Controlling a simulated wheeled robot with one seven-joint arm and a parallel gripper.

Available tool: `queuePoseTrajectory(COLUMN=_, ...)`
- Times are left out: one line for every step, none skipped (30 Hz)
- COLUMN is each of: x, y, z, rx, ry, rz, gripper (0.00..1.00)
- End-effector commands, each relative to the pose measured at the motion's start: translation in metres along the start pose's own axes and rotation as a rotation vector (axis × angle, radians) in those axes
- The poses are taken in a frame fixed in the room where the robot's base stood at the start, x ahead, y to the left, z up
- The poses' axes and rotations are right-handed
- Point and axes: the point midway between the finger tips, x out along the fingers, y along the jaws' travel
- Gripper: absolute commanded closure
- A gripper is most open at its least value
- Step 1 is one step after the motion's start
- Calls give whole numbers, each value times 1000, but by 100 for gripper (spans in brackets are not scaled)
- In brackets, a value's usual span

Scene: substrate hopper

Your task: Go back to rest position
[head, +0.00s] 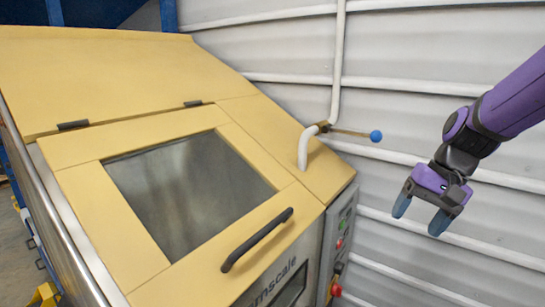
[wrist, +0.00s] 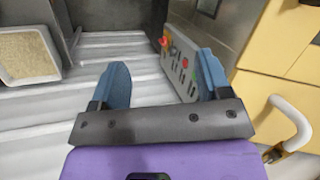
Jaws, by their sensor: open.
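My gripper (head: 420,214) hangs at the right of the head view, in front of the corrugated wall, to the right of the yellow hopper (head: 230,115). Its two blue fingers are apart and nothing is between them. In the wrist view the open fingers of my gripper (wrist: 160,82) also show empty. The hopper's lid (head: 80,185) with a dark window (head: 190,190) is closed, and its black handle (head: 257,240) is free. My gripper touches nothing that I can see.
A valve lever with a blue knob (head: 376,136) sticks out from the white pipe (head: 338,70) left of my gripper. A control panel (head: 340,245) with buttons is on the hopper's side. A pale-framed container with grainy contents (wrist: 28,55) shows in the wrist view.

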Motion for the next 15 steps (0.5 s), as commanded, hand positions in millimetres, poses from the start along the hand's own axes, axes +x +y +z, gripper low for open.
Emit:
queuePoseTrajectory(x=-9, y=-1, z=11, rx=-30, ry=32, rz=21, gripper=30)
queuePoseTrajectory(x=-14, y=-1, z=16, rx=-46, ry=49, rz=33, gripper=30)
queuePoseTrajectory(x=-20, y=0, z=23, rx=-67, ry=71, rz=50, gripper=30)
queuePoseTrajectory(x=-24, y=0, z=29, rx=-82, ry=88, rz=62, gripper=30)
queuePoseTrajectory(x=-28, y=1, z=34, rx=-97, ry=105, rz=73, gripper=30)
queuePoseTrajectory(x=-33, y=2, z=42, rx=-119, ry=127, rz=90, gripper=30)
queuePoseTrajectory(x=-38, y=2, z=47, rx=-134, ry=145, rz=100, gripper=30)
queuePoseTrajectory(x=-41, y=3, z=52, rx=-149, ry=162, rz=112, gripper=30)
queuePoseTrajectory(x=-46, y=5, z=60, rx=-168, ry=185, rz=126, gripper=30)
queuePoseTrajectory(x=-50, y=6, z=65, rx=-182, ry=203, rz=136, gripper=30)
queuePoseTrajectory(x=-54, y=7, z=70, rx=-195, ry=222, rz=146, gripper=30)
queuePoseTrajectory(x=-58, y=9, z=77, rx=-214, ry=246, rz=159, gripper=30)
queuePoseTrajectory(x=-62, y=10, z=83, rx=-228, ry=264, rz=170, gripper=30)
queuePoseTrajectory(x=-65, y=12, z=88, rx=-241, ry=283, rz=179, gripper=30)
queuePoseTrajectory(x=-69, y=14, z=95, rx=-260, ry=307, rz=191, gripper=30)
